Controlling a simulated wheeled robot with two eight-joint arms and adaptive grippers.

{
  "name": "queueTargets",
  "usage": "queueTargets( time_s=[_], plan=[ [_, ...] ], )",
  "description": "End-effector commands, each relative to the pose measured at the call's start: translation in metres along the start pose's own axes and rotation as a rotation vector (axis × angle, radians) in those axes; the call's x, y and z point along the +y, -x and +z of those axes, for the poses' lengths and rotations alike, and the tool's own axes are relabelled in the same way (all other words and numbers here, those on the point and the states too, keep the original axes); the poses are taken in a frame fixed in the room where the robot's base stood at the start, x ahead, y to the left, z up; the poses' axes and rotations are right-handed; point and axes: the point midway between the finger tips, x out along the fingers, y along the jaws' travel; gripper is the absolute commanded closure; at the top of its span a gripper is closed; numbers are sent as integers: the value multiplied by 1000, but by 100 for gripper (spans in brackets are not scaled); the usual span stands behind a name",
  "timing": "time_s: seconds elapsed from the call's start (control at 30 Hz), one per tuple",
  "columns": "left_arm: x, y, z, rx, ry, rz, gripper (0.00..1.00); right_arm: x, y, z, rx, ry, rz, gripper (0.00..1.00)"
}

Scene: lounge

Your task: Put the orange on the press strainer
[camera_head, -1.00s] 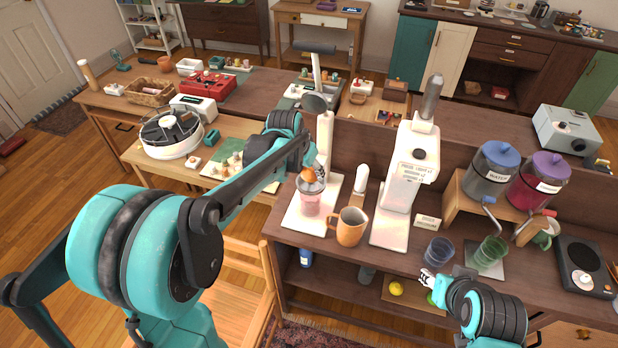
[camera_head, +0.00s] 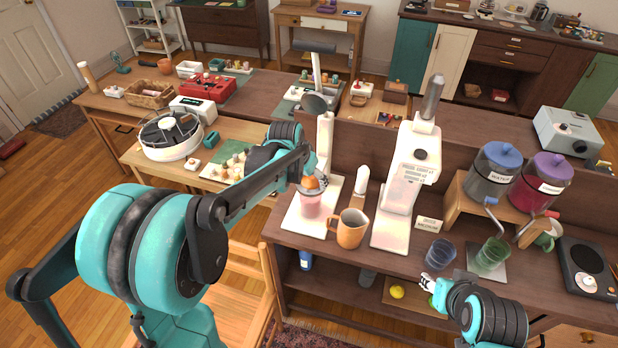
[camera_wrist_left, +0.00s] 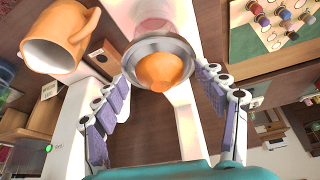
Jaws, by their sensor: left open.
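The orange (camera_head: 310,184) sits in the top of the press strainer (camera_head: 318,191), above a pinkish clear cup (camera_head: 311,206) on the press's white base (camera_head: 297,222). In the left wrist view the orange (camera_wrist_left: 160,70) lies inside the round metal rim of the strainer (camera_wrist_left: 138,46). My left gripper (camera_head: 322,178) is beside the strainer in the head view; in the wrist view its fingers (camera_wrist_left: 165,108) are spread wide on both sides, apart from the orange. My right gripper (camera_head: 432,286) is low at the shelf front, by a yellow fruit; its finger gap is too small to judge.
An orange mug (camera_head: 351,229) stands right of the press. A white dispenser (camera_head: 405,180), blue and green glasses (camera_head: 439,253) and lidded jars (camera_head: 493,171) stand further right. A yellow fruit (camera_head: 397,292) lies on the lower shelf.

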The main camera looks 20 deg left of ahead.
Motion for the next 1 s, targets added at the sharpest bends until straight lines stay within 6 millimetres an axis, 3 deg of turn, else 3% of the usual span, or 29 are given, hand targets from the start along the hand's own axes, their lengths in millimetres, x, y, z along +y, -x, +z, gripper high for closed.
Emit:
queueTargets(
  time_s=[0.17, 0.5, 0.73, 0.87, 1.0],
  plan=[
    [0, 27, -1, 0, 0, 0, 29, 0, 9, -7, 0, 0, 0, 60],
    [0, 100, -1, 0, 1, 0, 29, 0, 28, -20, 0, 0, 0, 60],
    [1, 122, 2, 2, 2, -1, 29, 0, 31, -22, 0, 0, 0, 60],
    [10, 139, 21, 19, 23, -18, 29, 0, 31, -22, 0, 0, 0, 60],
    [28, 162, 67, 62, 71, -52, 29, 0, 31, -22, 0, 0, 0, 60]
  ],
)
